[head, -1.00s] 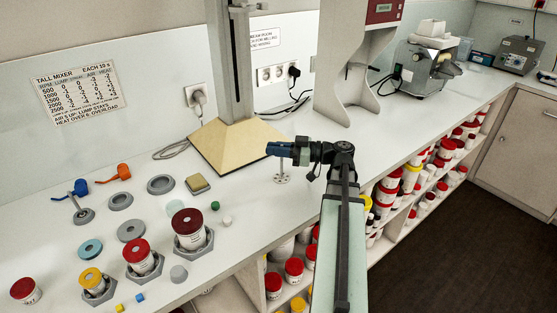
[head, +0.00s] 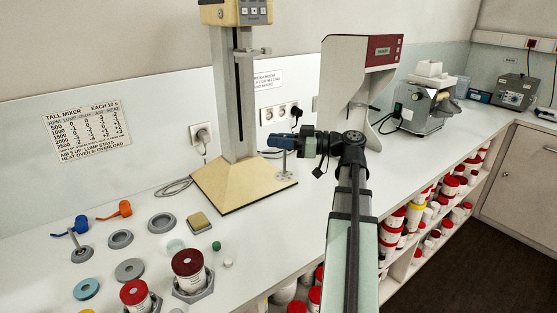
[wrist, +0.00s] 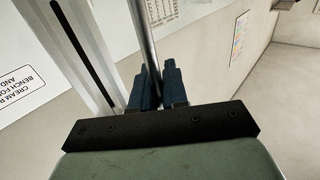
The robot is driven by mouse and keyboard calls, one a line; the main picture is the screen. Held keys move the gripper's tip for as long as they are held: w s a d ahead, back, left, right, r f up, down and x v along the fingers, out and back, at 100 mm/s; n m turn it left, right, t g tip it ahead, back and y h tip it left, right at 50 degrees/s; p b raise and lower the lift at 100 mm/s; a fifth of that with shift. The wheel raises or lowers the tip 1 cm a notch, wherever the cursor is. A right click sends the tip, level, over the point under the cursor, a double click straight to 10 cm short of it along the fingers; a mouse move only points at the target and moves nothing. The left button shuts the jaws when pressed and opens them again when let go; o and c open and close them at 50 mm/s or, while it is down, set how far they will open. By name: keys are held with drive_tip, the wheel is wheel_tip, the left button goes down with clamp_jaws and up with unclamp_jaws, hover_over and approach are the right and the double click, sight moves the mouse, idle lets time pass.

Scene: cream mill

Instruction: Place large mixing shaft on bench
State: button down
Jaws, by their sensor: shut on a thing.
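My gripper (head: 274,141) has blue fingers, shut on the large mixing shaft (head: 284,163). The shaft is a thin grey upright rod with a small disc at its lower end. In the head view the disc shows against the right part of the tall mixer's cream base; I cannot tell its height above it. In the wrist view the rod (wrist: 144,35) runs up from between the fingers (wrist: 152,88). The white bench (head: 235,232) lies below.
The tall mixer's column (head: 232,100) stands just left of my gripper, on its cream base (head: 225,190). Jars in grey holders (head: 190,270), rings and caps crowd the left of the bench. A red-topped machine (head: 350,80) stands right. Bare bench lies between the base and front edge.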

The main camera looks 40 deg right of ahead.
wheel_tip(320, 180, up, 12)
idle(0.4)
drive_tip(key=w+a+f+m+t+h, duration=0.3)
drive_tip(key=w+a+f+m+h, duration=0.15)
drive_tip(key=w+a+f, duration=0.4)
drive_tip(key=w+a+f+m+t+h, duration=0.25)
drive_tip(key=w+a+f+h, duration=0.25)
drive_tip(key=w+f, duration=0.65)
drive_tip(key=w+a+f+m+h, duration=0.2)
drive_tip(key=w+a+h, duration=0.1)
drive_tip(key=a, duration=0.5)
drive_tip(key=shift+w+f, duration=0.25)
drive_tip(key=shift+w, duration=0.2)
drive_tip(key=shift+h, duration=0.35)
